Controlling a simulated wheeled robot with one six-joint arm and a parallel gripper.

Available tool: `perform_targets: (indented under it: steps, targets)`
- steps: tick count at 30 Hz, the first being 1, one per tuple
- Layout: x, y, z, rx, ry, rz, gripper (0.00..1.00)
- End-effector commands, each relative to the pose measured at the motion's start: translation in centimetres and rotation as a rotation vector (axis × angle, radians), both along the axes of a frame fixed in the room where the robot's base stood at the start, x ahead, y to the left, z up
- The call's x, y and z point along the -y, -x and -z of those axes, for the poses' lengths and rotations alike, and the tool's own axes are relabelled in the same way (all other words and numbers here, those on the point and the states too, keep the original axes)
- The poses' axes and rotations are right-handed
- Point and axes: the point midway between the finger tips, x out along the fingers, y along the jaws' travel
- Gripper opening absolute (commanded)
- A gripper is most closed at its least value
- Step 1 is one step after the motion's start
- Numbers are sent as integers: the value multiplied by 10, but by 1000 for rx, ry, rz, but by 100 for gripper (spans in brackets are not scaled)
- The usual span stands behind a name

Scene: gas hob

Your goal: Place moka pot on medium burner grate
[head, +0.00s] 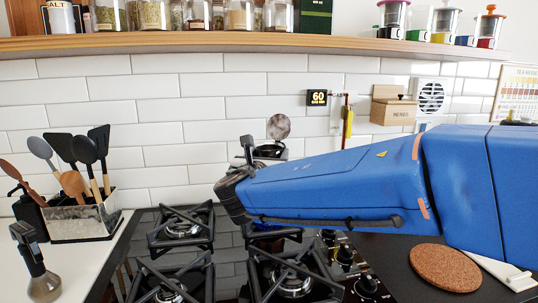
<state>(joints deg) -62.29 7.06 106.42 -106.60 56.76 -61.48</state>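My gripper (238,172) is at the left end of my blue arm, above the back part of the hob. Its fingers are mostly hidden, so I cannot tell whether they are open or shut. A shiny metal pot, seemingly the moka pot (270,151), shows just behind the gripper with a round raised lid (278,126). Its lower body is hidden by my arm, so I cannot tell whether it is held or what it rests on. Black grates show at back left (183,226), front left (171,288) and front right (294,281). A back right grate (270,232) is partly covered by my arm.
A utensil holder (85,222) and a black-handled tool (36,268) stand on the left counter. Hob knobs (366,286) line the right side. A cork mat (446,268) lies on the right counter. A shelf (250,42) with jars runs above.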

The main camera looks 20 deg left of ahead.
Motion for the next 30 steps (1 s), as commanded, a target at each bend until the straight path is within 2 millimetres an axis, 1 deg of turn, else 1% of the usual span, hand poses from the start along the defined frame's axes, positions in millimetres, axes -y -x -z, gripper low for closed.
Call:
perform_targets:
  steps: [1,2,3,4,14,17,20,30]
  targets:
    - [0,0,0,2,-1,0,2]
    - [0,0,1,0,0,0,68]
    - [0,0,1,0,0,0,77]
    - [0,0,1,0,0,0,82]
    - [0,0,-1,0,0,0,82]
    - [1,7,-1,0,0,-2,82]
    - [3,21,-1,0,0,-3,82]
    - [12,85,-1,0,-1,-4,82]
